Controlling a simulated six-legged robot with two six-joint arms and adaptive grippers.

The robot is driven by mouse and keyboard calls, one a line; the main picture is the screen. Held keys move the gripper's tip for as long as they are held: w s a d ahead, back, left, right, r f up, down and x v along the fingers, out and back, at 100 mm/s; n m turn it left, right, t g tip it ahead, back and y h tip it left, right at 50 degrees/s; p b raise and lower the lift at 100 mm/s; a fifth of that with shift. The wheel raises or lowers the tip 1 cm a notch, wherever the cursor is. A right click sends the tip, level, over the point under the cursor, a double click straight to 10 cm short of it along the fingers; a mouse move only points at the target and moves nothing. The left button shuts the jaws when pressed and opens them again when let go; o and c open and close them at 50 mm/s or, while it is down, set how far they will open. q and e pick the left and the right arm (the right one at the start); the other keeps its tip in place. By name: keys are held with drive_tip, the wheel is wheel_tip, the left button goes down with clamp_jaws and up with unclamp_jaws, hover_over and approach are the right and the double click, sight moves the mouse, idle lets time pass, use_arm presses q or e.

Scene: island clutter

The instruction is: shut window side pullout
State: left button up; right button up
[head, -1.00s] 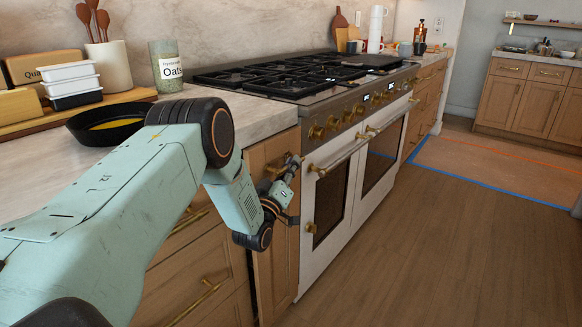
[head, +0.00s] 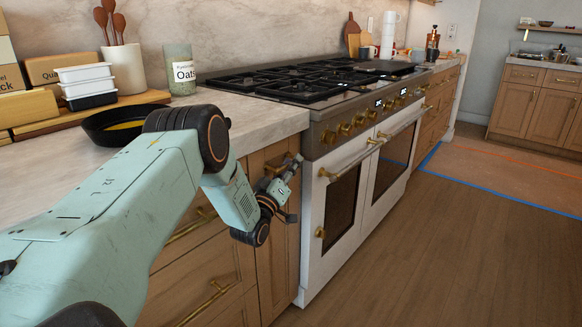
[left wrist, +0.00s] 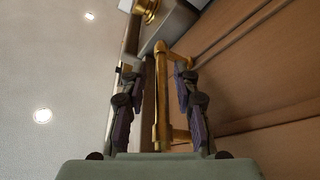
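The window side pullout (head: 278,245) is the narrow wooden front just left of the white range in the head view. I cannot tell exactly how far its front stands out from the cabinets. My left gripper (head: 287,183) is at the upper part of this front. The fingers stand apart, with a visible gap on each side of the handle. My right gripper is not in view.
The range (head: 350,190) with brass knobs stands right of the pullout. Drawers with brass handles (head: 205,300) are on its left. A black pan (head: 120,125) and an oats jar (head: 181,70) stand on the counter. The wooden floor (head: 440,260) at right is clear.

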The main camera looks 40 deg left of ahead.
use_arm(q)
drive_tip(key=shift+s+f, duration=0.1)
drive_tip(key=v, duration=1.1)
drive_tip(key=shift+s, duration=0.4)
drive_tip(key=shift+f, duration=0.1)
drive_tip(key=s+d+f+m+g+h+p, duration=0.1)
drive_tip(key=s+d+f+m+g, duration=0.1)
drive_tip(key=s+d+f+g, duration=0.55)
drive_tip(key=s+d+f+m+g+h+p, duration=0.1)
drive_tip(key=s+d+f+m+g+h, duration=0.2)
drive_tip(key=f, duration=0.8)
drive_tip(key=s+d+m+g+p, duration=0.1)
drive_tip(key=s+d+g, duration=0.2)
drive_tip(key=s, duration=0.6)
drive_tip(key=s+d+m+g+p, duration=0.1)
drive_tip(key=s+d+g, duration=0.3)
drive_tip(key=s, duration=0.5)
drive_tip(key=s+d+m+g+p, duration=0.1)
drive_tip(key=s+d+g+p, duration=0.1)
drive_tip(key=s, duration=0.7)
drive_tip(key=shift+s+d+r+g+y, duration=0.3)
drive_tip(key=shift+d+g, duration=0.45)
drive_tip(key=shift+g, duration=0.3)
